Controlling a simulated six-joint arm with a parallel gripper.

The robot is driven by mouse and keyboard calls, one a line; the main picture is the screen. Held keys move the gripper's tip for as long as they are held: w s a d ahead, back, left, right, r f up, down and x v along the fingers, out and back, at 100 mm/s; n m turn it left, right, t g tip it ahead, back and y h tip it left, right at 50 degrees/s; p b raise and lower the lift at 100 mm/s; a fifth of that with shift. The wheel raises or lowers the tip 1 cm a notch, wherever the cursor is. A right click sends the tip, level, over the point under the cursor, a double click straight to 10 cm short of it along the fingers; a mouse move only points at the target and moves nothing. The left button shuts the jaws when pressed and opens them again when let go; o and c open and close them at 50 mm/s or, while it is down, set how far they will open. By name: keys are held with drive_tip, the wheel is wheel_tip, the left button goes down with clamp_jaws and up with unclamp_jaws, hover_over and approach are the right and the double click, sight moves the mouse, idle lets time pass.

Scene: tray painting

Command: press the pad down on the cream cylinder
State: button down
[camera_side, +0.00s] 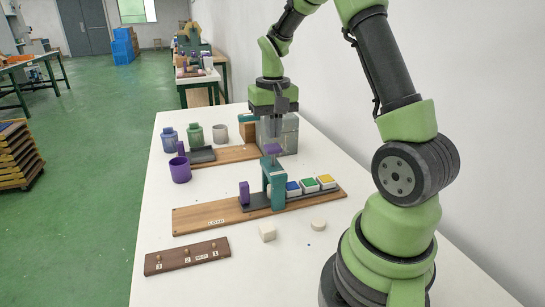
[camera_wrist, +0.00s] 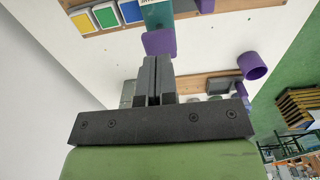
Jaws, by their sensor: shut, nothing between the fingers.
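The cream cylinder (camera_side: 318,225) is a short, low piece on the white table, in front of the wooden board. It does not show in the wrist view. Square blue (camera_side: 293,188), green (camera_side: 310,185) and yellow (camera_side: 327,181) pads in white holders sit in a row on that board; I cannot tell which pad is meant. They also show at the top left of the wrist view. My gripper (camera_side: 277,132) is shut and empty, pointing down behind the teal stand (camera_side: 277,180), well away from the cylinder. In the wrist view its fingers (camera_wrist: 157,60) are close to a purple plate (camera_wrist: 160,42).
A cream cube (camera_side: 267,232) lies left of the cylinder. A dark wooden strip (camera_side: 187,256) lies at the front left. A purple cup (camera_side: 180,170), several jars and a grey box (camera_side: 288,137) stand farther back. An upright purple block (camera_side: 244,193) stands on the board. The table's front middle is clear.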

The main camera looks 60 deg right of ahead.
sight(273, 146)
drive_tip(key=shift+f, duration=0.1)
drive_tip(key=shift+f, duration=1.75)
drive_tip(key=shift+r, duration=1.9)
drive_tip(key=shift+r, duration=2.5)
